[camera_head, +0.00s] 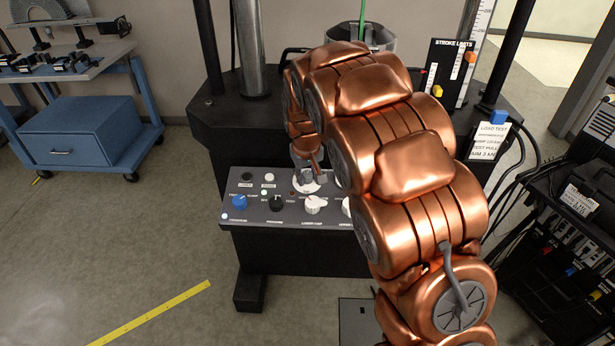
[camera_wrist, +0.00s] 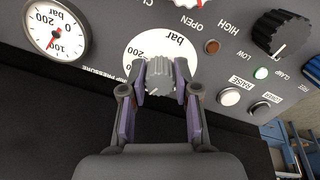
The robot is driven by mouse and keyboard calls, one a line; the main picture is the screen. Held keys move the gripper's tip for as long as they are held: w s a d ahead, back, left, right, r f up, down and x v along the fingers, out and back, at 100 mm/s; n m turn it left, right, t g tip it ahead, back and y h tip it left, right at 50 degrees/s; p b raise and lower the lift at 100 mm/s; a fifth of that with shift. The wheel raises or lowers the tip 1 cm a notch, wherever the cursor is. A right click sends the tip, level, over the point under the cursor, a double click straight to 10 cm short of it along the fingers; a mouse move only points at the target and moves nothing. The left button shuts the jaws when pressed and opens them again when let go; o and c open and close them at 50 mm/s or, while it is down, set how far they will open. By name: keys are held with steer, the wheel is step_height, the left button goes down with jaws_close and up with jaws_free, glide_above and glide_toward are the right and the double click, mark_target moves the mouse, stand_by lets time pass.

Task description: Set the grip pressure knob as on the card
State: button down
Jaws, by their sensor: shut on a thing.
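The grip pressure knob (camera_wrist: 159,80) is a small grey ribbed knob on a white round scale (camera_wrist: 140,48) marked "bar" and "200". My gripper (camera_wrist: 161,82) is shut on it, with a purple-lined finger on each side. In the head view my gripper (camera_head: 306,164) reaches down to the panel and covers most of this knob; part of its white scale (camera_head: 308,188) shows. The knob's exact setting is hard to read. The card (camera_head: 488,141), white and headed "LOAD TEST", stands at the right of the machine; its grip line is too blurred to read.
A pressure gauge (camera_wrist: 57,30) sits beside the knob. The panel (camera_head: 262,214) also carries a blue knob (camera_head: 239,202), a black knob (camera_head: 276,203), a white knob (camera_head: 314,205) and small buttons (camera_head: 269,177). A stroke limits board (camera_head: 447,72) stands behind. My arm hides the panel's right side.

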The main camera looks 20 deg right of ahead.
stand_by(0.4)
steer(key=c, duration=0.8)
jaws_free()
steer(key=shift+c, duration=0.2)
steer(key=shift+r, duration=0.1)
steer(key=v, duration=1.2)
